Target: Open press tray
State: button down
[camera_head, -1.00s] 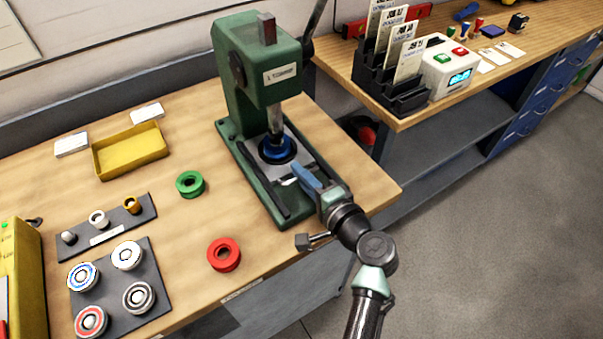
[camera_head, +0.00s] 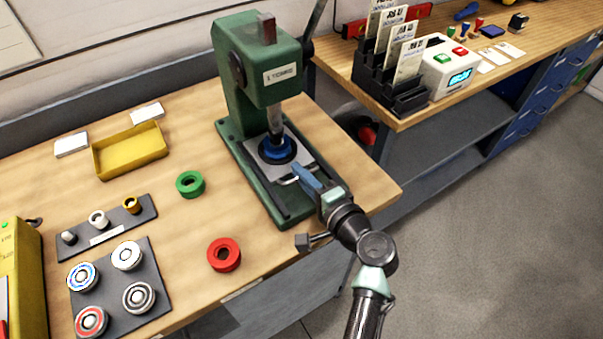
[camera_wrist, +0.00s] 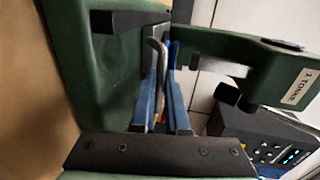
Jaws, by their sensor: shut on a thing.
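The green press (camera_head: 240,90) stands on the wooden bench. Its tray is a light metal plate (camera_head: 258,166) lying on the press base, with a blue ring (camera_head: 277,150) on it under the ram. The tray's thin metal handle (camera_head: 288,181) is at the plate's front edge. My gripper (camera_head: 304,176) reaches in from the front right, its blue fingers shut on the handle. In the wrist view the handle (camera_wrist: 157,48) rises between the blue fingers (camera_wrist: 164,85). The exact grip contact is partly hidden by the fingers.
A red ring (camera_head: 223,255) and a green ring (camera_head: 190,184) lie left of the press. A yellow tray (camera_head: 130,152) and dark holders (camera_head: 112,290) with round parts are farther left. A black card rack (camera_head: 395,95) is on the right bench. Bench surface in front of the press is clear.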

jog(key=f+p+v, duration=0.1)
jog(key=f+v, duration=0.1)
jog(key=v, duration=0.9)
jog(key=shift+s+d, duration=0.3)
jog(key=shift+s, duration=0.15)
jog(key=shift+f, duration=0.1)
jog(key=c, duration=1.2)
grip_release()
jog(key=b+v, duration=0.1)
jog(key=v, duration=1.2)
jog(key=shift+w, duration=0.15)
